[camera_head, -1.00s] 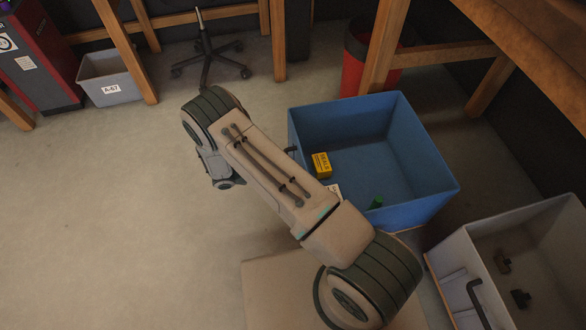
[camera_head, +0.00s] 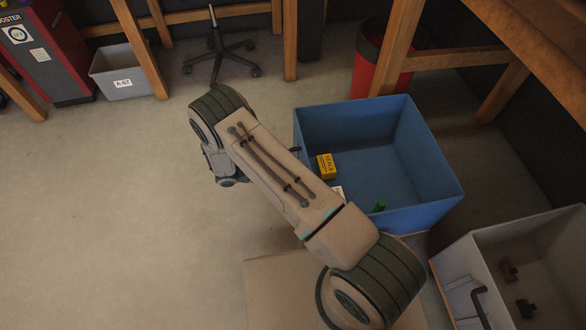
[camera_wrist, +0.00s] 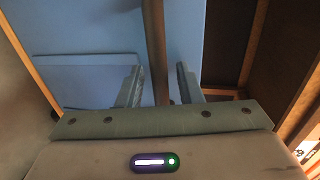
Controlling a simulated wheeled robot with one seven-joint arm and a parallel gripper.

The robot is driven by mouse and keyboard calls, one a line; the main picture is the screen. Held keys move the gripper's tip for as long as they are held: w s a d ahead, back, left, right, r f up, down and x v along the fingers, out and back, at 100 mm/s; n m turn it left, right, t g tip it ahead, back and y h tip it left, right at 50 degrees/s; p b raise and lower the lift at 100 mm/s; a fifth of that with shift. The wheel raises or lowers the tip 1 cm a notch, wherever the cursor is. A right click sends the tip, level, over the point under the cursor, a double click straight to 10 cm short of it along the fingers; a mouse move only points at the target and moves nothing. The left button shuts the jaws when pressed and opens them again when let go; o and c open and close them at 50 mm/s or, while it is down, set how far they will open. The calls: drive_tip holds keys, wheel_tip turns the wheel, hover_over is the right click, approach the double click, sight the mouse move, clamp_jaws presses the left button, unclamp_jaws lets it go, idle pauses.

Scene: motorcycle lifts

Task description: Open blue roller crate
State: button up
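The blue roller crate (camera_head: 438,165) stands right of my arm in the head view. Its top is uncovered, and its inside shows a yellow box marked SEALS (camera_head: 327,166) and a small green item (camera_head: 379,206). My arm covers its near left side. A small dark piece juts out at its left edge, perhaps part of a handle. In the wrist view, my gripper (camera_wrist: 158,82) has its fingers apart, facing a blue surface (camera_wrist: 85,80). A dark bar (camera_wrist: 161,45) runs between the fingers, with gaps on both sides. My gripper is hidden in the head view.
A grey crate (camera_head: 455,262) with dark parts stands close at lower right. Wooden bench legs (camera_head: 396,45) and a red bin (camera_head: 366,66) are behind the blue crate. A stool base (camera_head: 217,62) and a grey bin A-67 (camera_head: 122,82) stand at the back. The left floor is clear.

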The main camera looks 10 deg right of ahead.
drive_tip(key=p+v, duration=0.2)
drive_tip(key=v, duration=1.1)
drive_tip(key=shift+a, duration=0.4)
drive_tip(key=d+r+m+g+y+p, duration=0.1)
drive_tip(key=d+r+m+y+p, duration=0.35)
drive_tip(key=r, duration=0.85)
drive_tip(key=d+r+m+g+y+p, duration=0.1)
drive_tip(key=d+r+m+p, duration=0.35)
drive_tip(key=r, duration=0.75)
drive_tip(key=d+r+m+g+y+p, duration=0.25)
drive_tip(key=r+m+p, duration=0.4)
drive_tip(key=r, duration=0.65)
drive_tip(key=s+d+r+m+t+y+p, duration=0.2)
drive_tip(key=s+r+m+p, duration=0.3)
drive_tip(key=r+m, duration=0.2)
drive_tip(key=s+d+r+m+t+y+p, duration=0.2)
drive_tip(key=s+r+m, duration=0.4)
drive_tip(key=r, duration=0.5)
drive_tip(key=s+d+r+m+t+y+p, duration=0.2)
drive_tip(key=s+d+r+m+y+p, duration=0.1)
drive_tip(key=s+r+m+p, duration=0.3)
wheel_tip(320, 180, up, 4)
drive_tip(key=shift+s+d+f+m+t+y+p, duration=0.15)
drive_tip(key=shift+d+m+t+y+p, duration=0.3)
drive_tip(key=shift+m+p, duration=0.5)
